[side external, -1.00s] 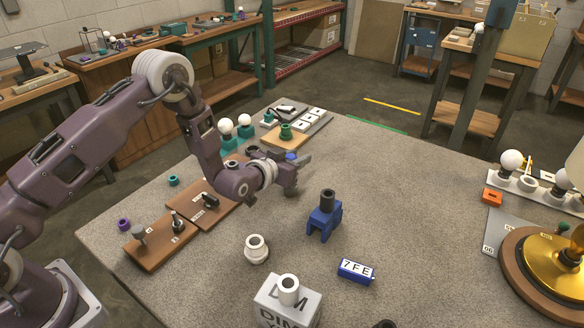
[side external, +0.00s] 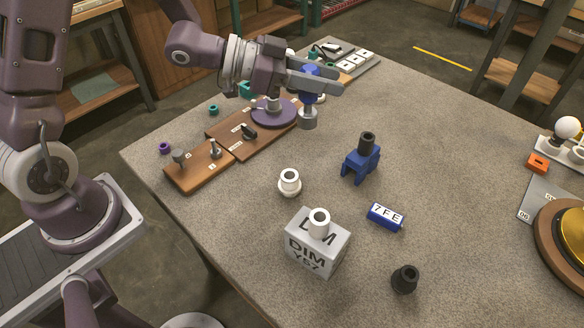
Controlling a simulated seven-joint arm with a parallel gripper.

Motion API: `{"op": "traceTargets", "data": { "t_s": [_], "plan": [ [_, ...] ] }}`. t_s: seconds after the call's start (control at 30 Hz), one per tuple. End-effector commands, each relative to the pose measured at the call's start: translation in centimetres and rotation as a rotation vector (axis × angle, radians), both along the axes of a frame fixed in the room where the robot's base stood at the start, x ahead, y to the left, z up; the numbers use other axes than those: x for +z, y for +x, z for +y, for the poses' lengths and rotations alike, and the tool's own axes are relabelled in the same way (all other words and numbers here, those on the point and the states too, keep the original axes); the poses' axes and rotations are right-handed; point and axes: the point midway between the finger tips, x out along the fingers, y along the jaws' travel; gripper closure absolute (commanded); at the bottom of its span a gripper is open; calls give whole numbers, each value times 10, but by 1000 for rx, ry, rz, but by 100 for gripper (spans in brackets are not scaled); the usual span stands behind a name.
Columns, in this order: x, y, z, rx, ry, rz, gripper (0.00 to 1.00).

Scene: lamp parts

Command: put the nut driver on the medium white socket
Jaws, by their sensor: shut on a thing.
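My gripper (side external: 315,81) is shut on the nut driver (side external: 308,100), which has a blue handle and a grey cylindrical lower end. The driver hangs roughly upright at the back of the table, beside a purple disc (side external: 274,110). The fingers hide part of the handle. One white socket (side external: 290,181) stands on the table, in front of the gripper. Another white socket (side external: 319,222) stands on top of a grey block (side external: 318,251) marked DIM. I cannot tell which is the medium one.
A blue stand (side external: 361,165) holding a black cylinder stands right of the white sockets. A blue 7FE block (side external: 385,217) and a black socket (side external: 405,279) are near the front. Wooden boards (side external: 200,167) with pegs lie at left.

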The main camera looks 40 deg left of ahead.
Motion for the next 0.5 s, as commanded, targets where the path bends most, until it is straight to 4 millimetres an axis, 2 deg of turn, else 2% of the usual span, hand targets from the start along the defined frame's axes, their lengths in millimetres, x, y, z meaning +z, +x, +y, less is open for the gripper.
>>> {"op": "traceTargets", "data": {
  "t_s": [0.03,0.1,0.2,0.4,0.5],
  "plan": [
    [2,-19,-2,-54,-1,1,100],
    [3,-40,-5,-121,-2,1,100],
    [0,-56,-8,-174,-2,3,100],
    [-44,-61,-9,-188,-5,7,100],
    [-60,-61,-9,-188,-5,5,100]
  ]
}}
